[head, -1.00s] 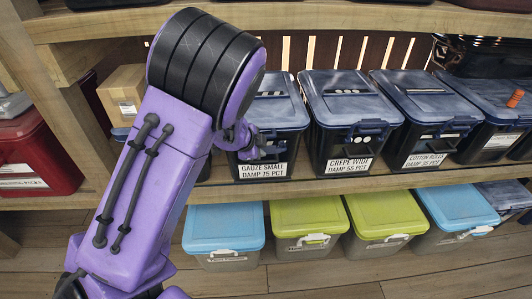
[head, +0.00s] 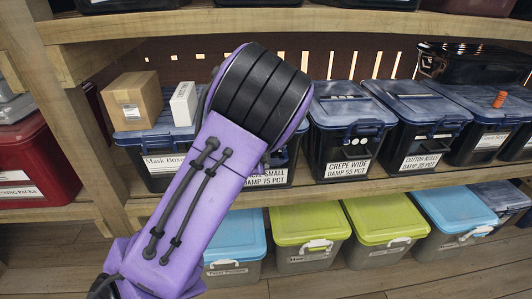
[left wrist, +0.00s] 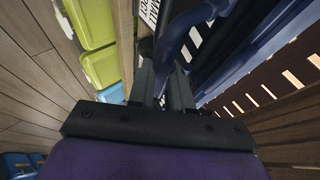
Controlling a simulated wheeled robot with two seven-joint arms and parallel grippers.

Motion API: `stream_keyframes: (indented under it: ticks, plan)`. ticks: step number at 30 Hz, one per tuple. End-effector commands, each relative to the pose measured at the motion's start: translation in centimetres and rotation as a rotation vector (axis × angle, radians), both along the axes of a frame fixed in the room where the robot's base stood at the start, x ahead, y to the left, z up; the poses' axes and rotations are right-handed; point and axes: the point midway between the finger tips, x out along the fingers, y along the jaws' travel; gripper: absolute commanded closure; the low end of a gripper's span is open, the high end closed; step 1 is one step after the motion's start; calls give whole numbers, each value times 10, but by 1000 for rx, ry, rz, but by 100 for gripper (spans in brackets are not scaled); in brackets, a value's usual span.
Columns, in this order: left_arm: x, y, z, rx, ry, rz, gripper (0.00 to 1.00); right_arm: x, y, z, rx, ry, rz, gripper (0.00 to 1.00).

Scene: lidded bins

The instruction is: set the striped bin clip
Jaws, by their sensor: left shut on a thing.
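My left gripper (left wrist: 172,88) shows in the left wrist view, its dark fingers closed on the blue clip (left wrist: 178,38) of a bin. The clip is a curved blue bar at the bin's front, and black-and-white stripes (left wrist: 194,40) show beside it. Whether the clip is fully down I cannot tell. In the head view my left arm covers the gripper and most of that bin; its label (head: 266,178) reading "SMALL DAMP 75 PCT" shows below the arm. My right gripper is in neither view.
The crepe bin (head: 347,165) and the cotton bin (head: 420,160) stand to the right on the shelf. A mask box bin (head: 160,175) carries a cardboard box (head: 135,98) and a white box (head: 184,103). Bins with blue and green lids (head: 308,222) stand below.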

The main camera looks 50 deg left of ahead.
Motion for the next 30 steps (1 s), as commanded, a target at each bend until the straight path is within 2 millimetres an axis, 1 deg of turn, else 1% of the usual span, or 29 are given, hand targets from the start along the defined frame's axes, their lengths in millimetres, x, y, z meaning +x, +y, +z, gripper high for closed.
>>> stream_keyframes:
  ticks: [1,11,12,13,14,30]
  plan:
    - [-8,-4,-18,-14,35,-1,100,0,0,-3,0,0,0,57]
    - [-10,-3,-18,-14,37,3,100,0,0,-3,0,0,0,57]
    - [-9,-3,-18,-14,37,2,68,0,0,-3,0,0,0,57]
    - [-9,-3,-18,-14,37,2,58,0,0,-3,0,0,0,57]
    - [-9,-3,-17,-13,36,1,56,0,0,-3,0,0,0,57]
    - [-5,-3,-11,-9,23,-1,56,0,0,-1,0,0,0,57]
